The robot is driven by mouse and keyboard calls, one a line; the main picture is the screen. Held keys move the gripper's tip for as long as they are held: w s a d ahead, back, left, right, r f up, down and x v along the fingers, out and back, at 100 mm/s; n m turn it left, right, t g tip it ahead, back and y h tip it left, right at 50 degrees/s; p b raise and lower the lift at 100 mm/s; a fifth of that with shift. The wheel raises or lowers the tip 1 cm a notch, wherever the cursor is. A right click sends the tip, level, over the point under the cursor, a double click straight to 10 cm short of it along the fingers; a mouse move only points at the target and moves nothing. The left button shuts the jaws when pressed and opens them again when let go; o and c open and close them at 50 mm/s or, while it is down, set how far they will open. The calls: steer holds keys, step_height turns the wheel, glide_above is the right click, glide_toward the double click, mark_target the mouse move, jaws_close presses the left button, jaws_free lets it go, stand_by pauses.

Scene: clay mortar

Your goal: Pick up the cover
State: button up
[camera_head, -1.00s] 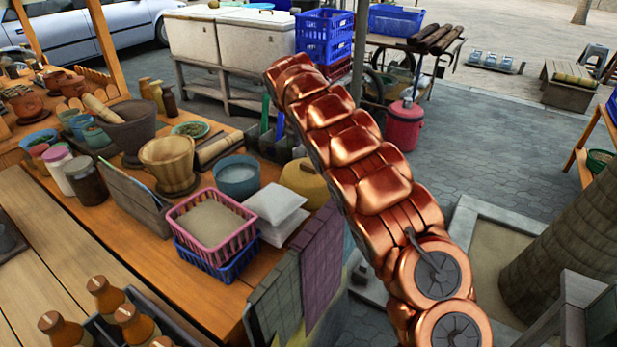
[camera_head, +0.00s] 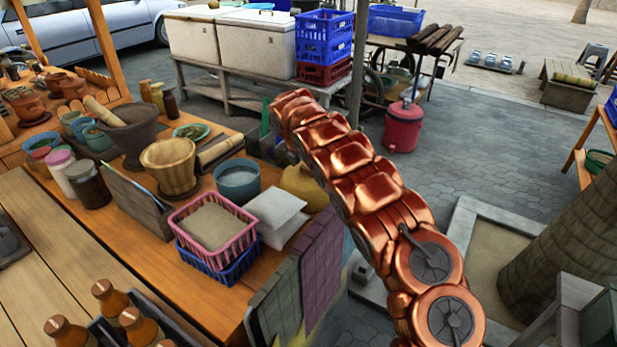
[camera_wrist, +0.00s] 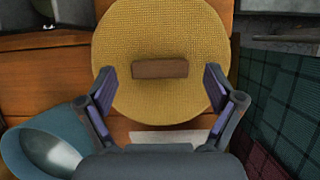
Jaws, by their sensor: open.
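The cover (camera_wrist: 125,38) is a round, yellow woven lid with a brown bar handle (camera_wrist: 160,68) across its middle, seen from above in the wrist view. In the head view a yellow part of it (camera_head: 301,184) shows beside my arm, which hides the rest. My gripper (camera_wrist: 159,74) is open and empty, with one finger on each side of the handle. The fingers overlap the cover in the picture; how high they are above it is hard to tell. In the head view my gripper is hidden by my arm.
A teal bowl (camera_head: 238,180) stands close to the cover and shows in the wrist view (camera_wrist: 38,150). White bags (camera_head: 272,214) and a pink basket (camera_head: 185,232) stand near it. Tiled cloth (camera_head: 322,262) hangs at the table edge. A wooden mortar (camera_head: 170,170) is farther left.

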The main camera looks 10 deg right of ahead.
steer(key=shift+w+d+f, duration=0.1)
steer(key=shift+w+f, duration=0.05)
steer(key=shift+f, duration=0.35)
steer(key=shift+c, duration=0.3)
steer(key=c, duration=1.3)
steer(key=shift+r, duration=0.1)
